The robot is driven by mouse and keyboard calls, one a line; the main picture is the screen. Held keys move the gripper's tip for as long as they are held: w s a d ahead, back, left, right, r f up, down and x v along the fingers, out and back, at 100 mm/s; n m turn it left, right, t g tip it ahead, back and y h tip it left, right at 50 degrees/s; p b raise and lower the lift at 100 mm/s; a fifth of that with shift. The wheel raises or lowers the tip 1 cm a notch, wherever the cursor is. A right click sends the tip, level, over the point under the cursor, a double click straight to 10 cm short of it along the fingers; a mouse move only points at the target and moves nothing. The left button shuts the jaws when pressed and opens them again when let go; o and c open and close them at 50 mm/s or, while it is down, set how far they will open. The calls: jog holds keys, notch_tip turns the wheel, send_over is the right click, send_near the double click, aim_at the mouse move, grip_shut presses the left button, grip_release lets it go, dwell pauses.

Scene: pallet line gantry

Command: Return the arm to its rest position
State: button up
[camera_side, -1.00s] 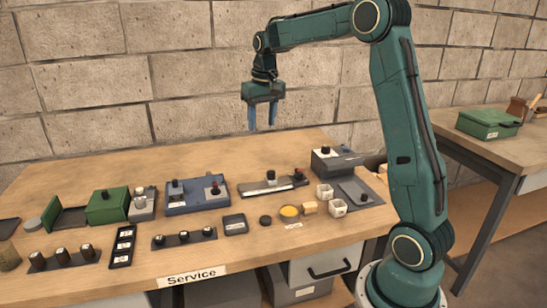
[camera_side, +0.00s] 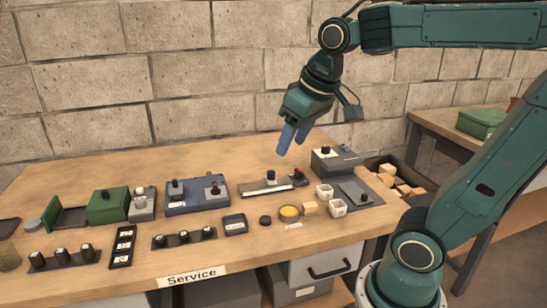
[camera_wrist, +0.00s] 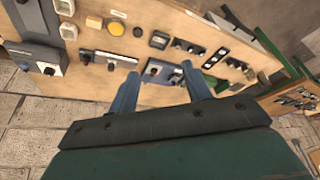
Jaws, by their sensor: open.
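My gripper (camera_side: 293,140) hangs in the air over the back right part of the service table (camera_side: 255,152), in front of the brick wall. Its two blue fingers point down and slightly left, and nothing is between them. In the wrist view my gripper (camera_wrist: 160,92) shows its fingers spread apart with the table beyond them. The arm is bent, with its upper links leaning to the right in the side view.
A dark box with a knob (camera_side: 333,160) stands below and right of the fingers. A blue control box (camera_side: 195,193) and a green box (camera_side: 107,206) stand farther left. A bin of wooden blocks (camera_side: 402,183) is beyond the table's right end. Air around the gripper is free.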

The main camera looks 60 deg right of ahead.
jog(key=s+a+f+n+t, duration=0.1)
jog(key=s+a+f, duration=0.2)
jog(key=s, duration=0.5)
jog(key=shift+a+f+n+y, duration=0.25)
jog(key=shift+f+n+y, duration=0.05)
jog(key=shift+f, duration=0.1)
dwell(0.5)
